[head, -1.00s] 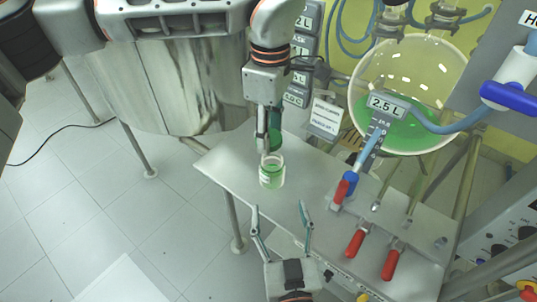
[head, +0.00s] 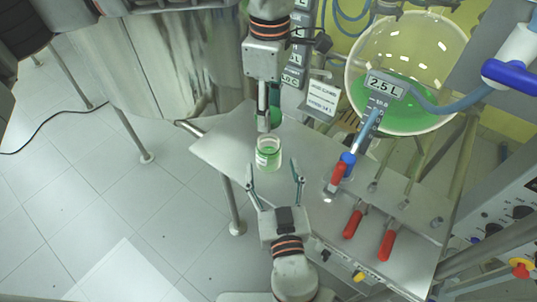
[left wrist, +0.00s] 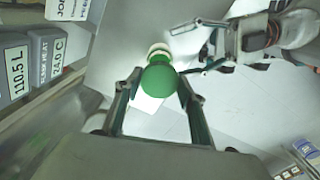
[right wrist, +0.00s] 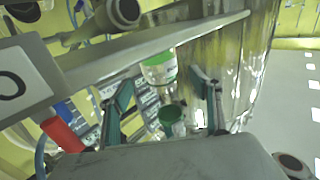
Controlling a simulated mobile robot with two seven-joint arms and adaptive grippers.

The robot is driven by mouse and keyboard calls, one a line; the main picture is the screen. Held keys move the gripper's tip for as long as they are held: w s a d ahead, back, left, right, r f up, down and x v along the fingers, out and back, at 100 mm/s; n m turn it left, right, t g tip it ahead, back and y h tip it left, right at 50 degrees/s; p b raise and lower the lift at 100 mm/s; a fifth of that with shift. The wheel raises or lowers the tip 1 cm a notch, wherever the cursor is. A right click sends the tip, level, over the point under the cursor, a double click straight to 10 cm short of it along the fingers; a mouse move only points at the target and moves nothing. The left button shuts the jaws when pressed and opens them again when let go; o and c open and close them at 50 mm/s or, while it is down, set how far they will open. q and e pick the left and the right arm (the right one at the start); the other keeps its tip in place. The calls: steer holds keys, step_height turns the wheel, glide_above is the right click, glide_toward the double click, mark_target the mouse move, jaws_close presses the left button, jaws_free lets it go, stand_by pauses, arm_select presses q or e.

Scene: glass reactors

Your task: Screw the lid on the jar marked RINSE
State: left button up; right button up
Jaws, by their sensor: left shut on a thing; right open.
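A small clear jar (head: 268,154) with green contents and a pale label stands upright on the grey table; its lettering is too small to read. The jar also shows in the right wrist view (right wrist: 158,72). My left gripper (head: 264,122) is shut on a green lid (head: 275,104), held above the jar and apart from it. The lid (left wrist: 158,79) sits between the left fingers in the left wrist view and partly hides the jar. It also shows in the right wrist view (right wrist: 172,116). My right gripper (head: 275,174) is open and empty, its fingers pointing at the jar's near side without touching it.
The grey table (head: 225,150) is bare left of the jar. To the right are red-handled valves (head: 352,224), a blue-and-red fitting (head: 341,172) and a round glass vessel (head: 405,85) with green liquid. A small sign (head: 322,97) stands behind.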

mark_target(270, 160)
steer(key=w, duration=0.4)
steer(key=w+a, duration=0.1)
steer(key=w, duration=0.1)
steer(key=shift+w, duration=0.2)
steer(key=c, duration=1.7)
arm_select(q)
steer(key=shift+f, duration=2.5)
